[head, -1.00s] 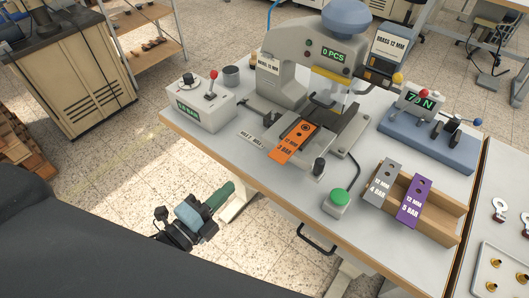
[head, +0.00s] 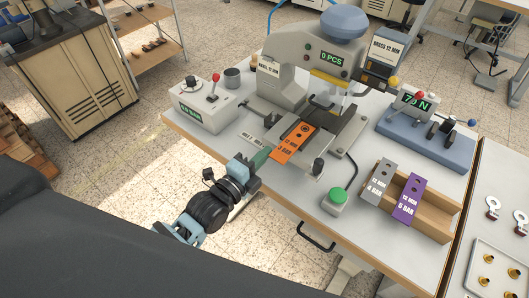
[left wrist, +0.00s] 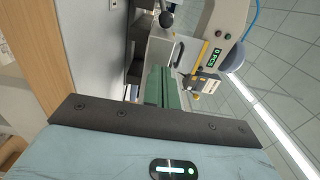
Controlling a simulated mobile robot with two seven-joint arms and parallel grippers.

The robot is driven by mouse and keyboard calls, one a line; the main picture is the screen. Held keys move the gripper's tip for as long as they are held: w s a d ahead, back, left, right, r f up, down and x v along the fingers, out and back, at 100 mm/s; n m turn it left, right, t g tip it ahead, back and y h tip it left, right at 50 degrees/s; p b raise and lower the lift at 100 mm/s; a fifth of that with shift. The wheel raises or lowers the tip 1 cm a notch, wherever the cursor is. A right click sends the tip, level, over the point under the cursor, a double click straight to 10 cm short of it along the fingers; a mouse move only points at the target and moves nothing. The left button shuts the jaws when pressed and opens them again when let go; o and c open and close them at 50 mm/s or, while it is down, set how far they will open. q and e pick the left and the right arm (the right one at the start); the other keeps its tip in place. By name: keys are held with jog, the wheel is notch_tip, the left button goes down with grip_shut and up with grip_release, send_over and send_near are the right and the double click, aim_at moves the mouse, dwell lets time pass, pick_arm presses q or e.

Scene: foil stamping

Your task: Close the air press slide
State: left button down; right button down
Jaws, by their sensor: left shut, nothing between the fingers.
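The air press (head: 285,50) stands at the back middle of the table, with a green "0 PCS" display. Its slide (head: 310,170) sticks out toward the table's front edge. My left gripper (head: 263,157) is shut and empty, just left of the orange plate's front end. I cannot tell whether it touches the slide. In the left wrist view the green fingers (left wrist: 158,86) lie together and point toward the press (left wrist: 207,55).
A pressure box (head: 200,103) with a red-tipped lever stands left. A green button box (head: 336,201) sits front middle. A wooden rack (head: 430,212) with grey and purple plates is right. A blue-based gauge device (head: 425,140) stands behind it.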

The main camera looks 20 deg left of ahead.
aim_at(295, 123)
pick_arm(q)
jog(key=shift+w+d, duration=0.15)
jog(key=shift+w, duration=0.3)
pick_arm(e)
jog(key=shift+w+r, duration=0.1)
jog(key=shift+w, duration=0.1)
